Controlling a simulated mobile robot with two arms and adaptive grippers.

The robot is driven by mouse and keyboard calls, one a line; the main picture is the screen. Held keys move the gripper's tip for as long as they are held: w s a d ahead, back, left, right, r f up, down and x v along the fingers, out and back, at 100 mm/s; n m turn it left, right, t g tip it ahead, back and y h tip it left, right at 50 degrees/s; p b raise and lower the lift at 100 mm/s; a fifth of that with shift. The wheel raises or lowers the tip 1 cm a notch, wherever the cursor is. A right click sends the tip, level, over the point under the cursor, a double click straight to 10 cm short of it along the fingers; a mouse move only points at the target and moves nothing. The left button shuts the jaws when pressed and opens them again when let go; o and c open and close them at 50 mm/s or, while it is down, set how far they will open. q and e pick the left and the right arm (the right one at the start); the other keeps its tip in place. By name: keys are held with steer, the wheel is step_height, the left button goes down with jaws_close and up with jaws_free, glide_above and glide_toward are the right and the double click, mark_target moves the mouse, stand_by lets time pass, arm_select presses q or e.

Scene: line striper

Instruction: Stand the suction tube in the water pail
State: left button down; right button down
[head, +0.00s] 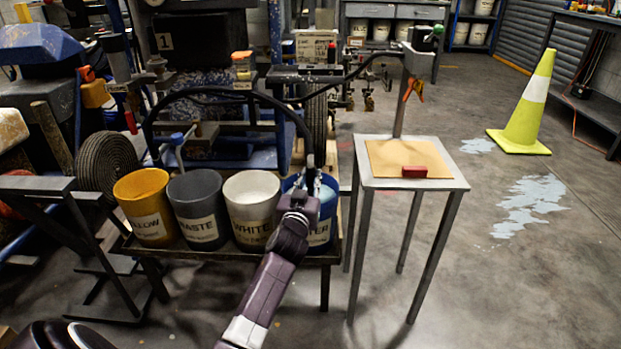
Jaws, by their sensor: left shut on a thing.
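The suction tube (304,130) is a black hose that arches over from the striper at the left, and its end points down over the water pail. The water pail (322,232) is blue with a partly hidden white label, at the right end of the row of pails. My left gripper (314,183) is shut on the suction tube near its lower end, at the pail's mouth. The gripper and wrist cover part of the pail and its rim, so I cannot tell whether the tube's tip is inside. My right gripper is not in view.
A yellow pail (146,212), a grey waste pail (197,212) and a white pail (250,212) stand left of the water pail on a low bench. A metal stand (452,182) with a board and red block is close on the right. Floor beyond is open, with a cone (525,115).

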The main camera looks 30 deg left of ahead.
arm_select(q)
steer(key=c, duration=1.7)
jaws_free()
steer(key=shift+r, duration=0.1)
steer(key=shift+f, duration=0.2)
steer(key=v, duration=1.2)
steer(key=shift+r, duration=0.1)
